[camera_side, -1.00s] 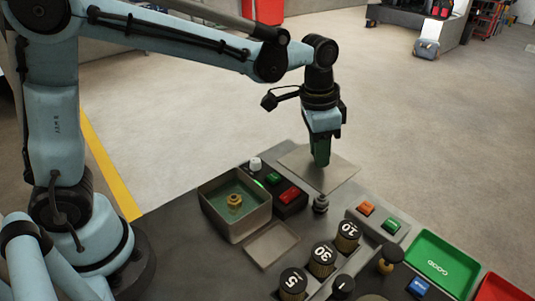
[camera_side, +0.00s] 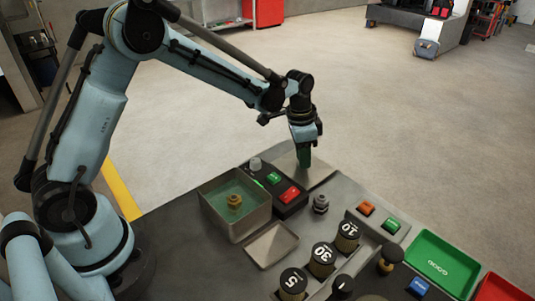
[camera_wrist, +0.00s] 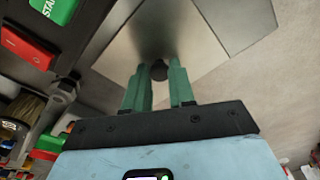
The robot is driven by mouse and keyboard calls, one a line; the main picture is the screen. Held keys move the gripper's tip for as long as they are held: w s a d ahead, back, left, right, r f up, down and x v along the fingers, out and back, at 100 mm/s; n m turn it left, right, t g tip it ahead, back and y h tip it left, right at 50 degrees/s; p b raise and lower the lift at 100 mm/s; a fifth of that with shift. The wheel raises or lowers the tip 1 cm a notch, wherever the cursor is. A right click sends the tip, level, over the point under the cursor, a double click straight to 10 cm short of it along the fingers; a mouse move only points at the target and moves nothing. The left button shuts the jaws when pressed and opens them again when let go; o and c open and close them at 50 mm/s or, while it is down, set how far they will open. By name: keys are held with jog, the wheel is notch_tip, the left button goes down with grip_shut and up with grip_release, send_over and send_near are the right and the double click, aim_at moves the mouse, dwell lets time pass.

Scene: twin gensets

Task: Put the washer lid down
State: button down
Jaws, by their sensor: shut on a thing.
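The washer lid (camera_side: 318,172) is a flat grey metal plate. It is at the bench's back edge, right of the control box, and fills the top of the wrist view (camera_wrist: 145,35). My gripper (camera_side: 304,163) points down at it, its green fingers (camera_wrist: 158,72) shut on the lid's dark knob (camera_wrist: 159,71). I cannot tell whether the plate touches a surface below. The open washer (camera_side: 218,219) is a grey square tank with green liquid, left of the lid. A brass nut (camera_side: 234,201) is in it.
Between tank and lid stands a black box with green and red buttons (camera_side: 290,194). A grey metal post (camera_side: 320,204) stands close in front of the lid. A flat square pad (camera_side: 270,246) is bare.

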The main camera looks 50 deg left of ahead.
aim_at(297, 167)
jog(key=shift+f, duration=0.3)
jog(key=shift+f, duration=0.1)
jog(key=c, duration=0.9)
grip_release()
jog(key=shift+c, duration=0.2)
notch_tip(297, 167, up, 12)
jog(key=s, duration=0.1)
jog(key=s+a+n+t, duration=0.3)
jog(key=s+n+t, duration=0.3)
jog(key=s, duration=1.1)
jog(key=shift+s+r+n+y, duration=0.3)
jog(key=shift+s+n+y, duration=0.1)
